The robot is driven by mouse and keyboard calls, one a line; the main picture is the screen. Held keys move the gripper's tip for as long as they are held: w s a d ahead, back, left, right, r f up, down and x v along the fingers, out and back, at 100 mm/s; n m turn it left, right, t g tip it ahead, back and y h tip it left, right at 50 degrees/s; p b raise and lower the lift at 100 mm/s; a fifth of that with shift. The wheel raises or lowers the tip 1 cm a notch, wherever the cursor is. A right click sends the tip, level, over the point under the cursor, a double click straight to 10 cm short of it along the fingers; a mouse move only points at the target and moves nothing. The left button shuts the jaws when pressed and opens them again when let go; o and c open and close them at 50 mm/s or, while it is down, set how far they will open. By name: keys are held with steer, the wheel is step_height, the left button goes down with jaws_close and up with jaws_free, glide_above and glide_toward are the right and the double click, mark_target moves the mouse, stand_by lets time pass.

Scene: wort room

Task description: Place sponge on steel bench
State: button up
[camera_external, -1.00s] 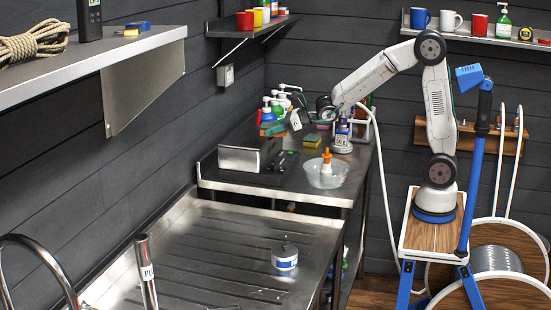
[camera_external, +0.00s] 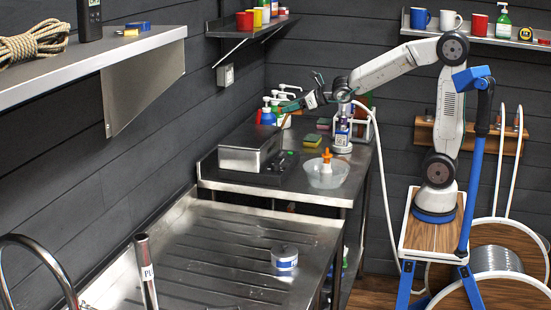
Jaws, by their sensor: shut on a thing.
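My gripper (camera_external: 303,101) is above the back part of the steel bench (camera_external: 335,193), near the pump bottles. A yellow-green sponge (camera_external: 312,140) lies on the bench below and to the right of my gripper. Another small sponge (camera_external: 323,124) lies just behind it.
A metal box (camera_external: 248,152) stands on the bench at left. A clear bowl with an orange-capped bottle (camera_external: 326,172) stands at the front right. Pump bottles (camera_external: 276,112) crowd the back. The ribbed steel drainboard (camera_external: 215,245) in front is mostly clear, with one tub (camera_external: 284,257).

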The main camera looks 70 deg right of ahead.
steer(key=d+r, duration=0.2)
steer(key=d, duration=1)
glide_above(314, 156)
step_height(314, 156, down, 22)
steer(key=shift+d+f, duration=0.1)
steer(key=shift+f, duration=2.4)
steer(key=shift+f, duration=0.1)
steer(key=o, duration=1)
